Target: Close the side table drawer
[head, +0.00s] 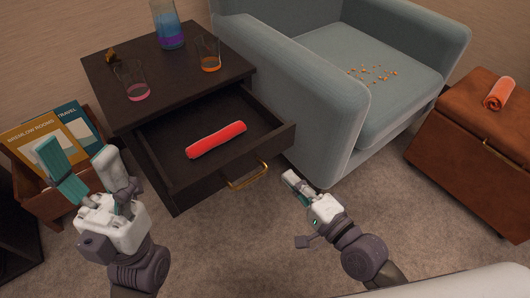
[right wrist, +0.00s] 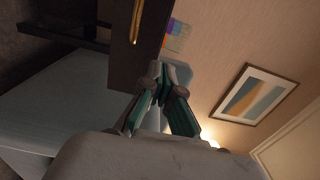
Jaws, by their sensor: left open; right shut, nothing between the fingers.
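The dark wood side table (head: 110,75) stands left of the armchair, and its drawer (head: 190,177) is pulled out toward me. A red rolled cloth (head: 216,140) lies inside the drawer. The brass handle (head: 248,177) is on the drawer front, and it also shows in the right wrist view (right wrist: 135,22). My left gripper (head: 82,170) is open and empty, in front of the table's left side. My right gripper (head: 291,180) is shut and empty, right of the handle and apart from it. In the right wrist view its fingertips (right wrist: 160,75) are close to the drawer front (right wrist: 130,70).
Two glasses (head: 131,82) (head: 209,54) and a colourful bottle (head: 168,25) stand on the tabletop. A blue armchair (head: 340,110) stands close on the drawer's right. A magazine box (head: 50,190) is at left, a brown ottoman (head: 460,150) at right. Carpet in front is clear.

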